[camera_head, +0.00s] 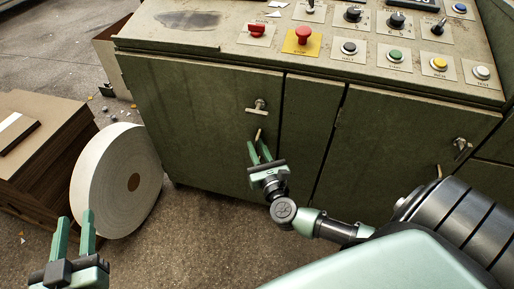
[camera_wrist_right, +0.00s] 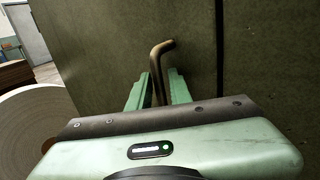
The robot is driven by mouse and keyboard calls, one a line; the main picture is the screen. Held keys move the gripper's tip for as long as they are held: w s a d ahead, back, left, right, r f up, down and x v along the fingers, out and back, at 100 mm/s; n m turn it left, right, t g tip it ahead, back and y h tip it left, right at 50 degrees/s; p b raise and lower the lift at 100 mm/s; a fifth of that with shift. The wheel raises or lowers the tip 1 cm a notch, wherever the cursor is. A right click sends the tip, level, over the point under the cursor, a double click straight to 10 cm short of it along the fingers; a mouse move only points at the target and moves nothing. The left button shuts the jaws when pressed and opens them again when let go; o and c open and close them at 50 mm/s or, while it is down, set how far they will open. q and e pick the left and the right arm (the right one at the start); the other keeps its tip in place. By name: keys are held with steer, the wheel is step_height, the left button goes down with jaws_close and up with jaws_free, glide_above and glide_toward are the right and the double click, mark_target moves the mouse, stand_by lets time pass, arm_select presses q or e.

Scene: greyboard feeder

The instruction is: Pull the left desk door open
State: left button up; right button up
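The left desk door (camera_head: 200,125) is a dull green panel that looks shut in the cabinet front. Its small brass bent handle (camera_head: 257,135) shows below a T-shaped latch (camera_head: 258,106). My right gripper (camera_head: 259,152) is at this handle with its green fingers apart. In the right wrist view the handle (camera_wrist_right: 158,62) rises between the two fingers (camera_wrist_right: 157,88); I cannot tell whether they touch it. My left gripper (camera_head: 75,232) is open and empty at the lower left, away from the door.
A large white roll (camera_head: 108,165) stands left of the door, beside stacked brown board (camera_head: 50,150). A control panel with buttons and a red knob (camera_head: 303,35) tops the desk. A right door (camera_head: 400,145) has its own latch. Floor before the left door is mostly clear.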

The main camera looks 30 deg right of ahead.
jaws_close()
stand_by(1.3)
